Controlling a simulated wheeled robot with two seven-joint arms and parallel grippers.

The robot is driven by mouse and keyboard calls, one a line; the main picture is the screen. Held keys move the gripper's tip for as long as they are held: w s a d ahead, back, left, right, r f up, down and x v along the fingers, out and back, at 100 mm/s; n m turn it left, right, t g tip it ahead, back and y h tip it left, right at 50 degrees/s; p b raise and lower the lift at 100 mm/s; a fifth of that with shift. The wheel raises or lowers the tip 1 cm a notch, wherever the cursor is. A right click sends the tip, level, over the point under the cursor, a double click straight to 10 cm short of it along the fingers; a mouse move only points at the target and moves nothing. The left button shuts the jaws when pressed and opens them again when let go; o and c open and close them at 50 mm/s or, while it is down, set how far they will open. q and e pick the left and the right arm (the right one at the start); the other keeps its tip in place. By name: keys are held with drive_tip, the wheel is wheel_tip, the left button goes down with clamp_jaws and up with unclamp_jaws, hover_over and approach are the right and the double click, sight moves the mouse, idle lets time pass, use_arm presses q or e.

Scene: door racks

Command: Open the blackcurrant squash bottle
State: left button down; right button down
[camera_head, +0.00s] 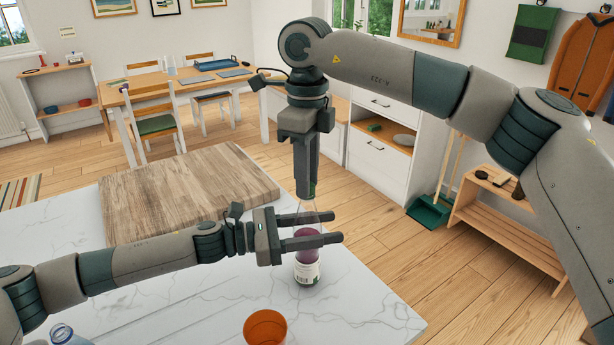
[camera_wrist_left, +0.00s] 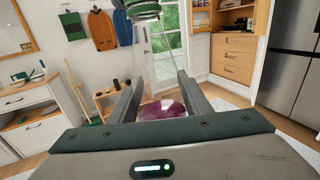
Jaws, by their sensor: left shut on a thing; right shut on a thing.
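The blackcurrant squash bottle (camera_head: 306,268) is clear, with purple squash inside and a pale label. It is upright at the marble worktop's right side; I cannot tell whether its base touches the top. My left gripper (camera_head: 324,229) is shut on the bottle's body, with one finger on each side. The purple squash (camera_wrist_left: 163,110) also shows between the fingers in the left wrist view. My right gripper (camera_head: 307,192) points down from above and is shut on the bottle's green cap (camera_head: 313,191), which its fingers mostly hide.
An orange cup (camera_head: 265,328) stands on the marble worktop (camera_head: 365,305) near the front. A wooden board (camera_head: 185,195) lies behind my left arm. Another clear bottle (camera_head: 65,334) shows at the lower left. The worktop right of the held bottle is clear.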

drive_tip(key=n, duration=1.1)
drive_tip(key=shift+n, duration=0.4)
drive_tip(key=n, duration=1.3)
drive_tip(key=shift+r, duration=1.3)
drive_tip(key=shift+r, duration=1.85)
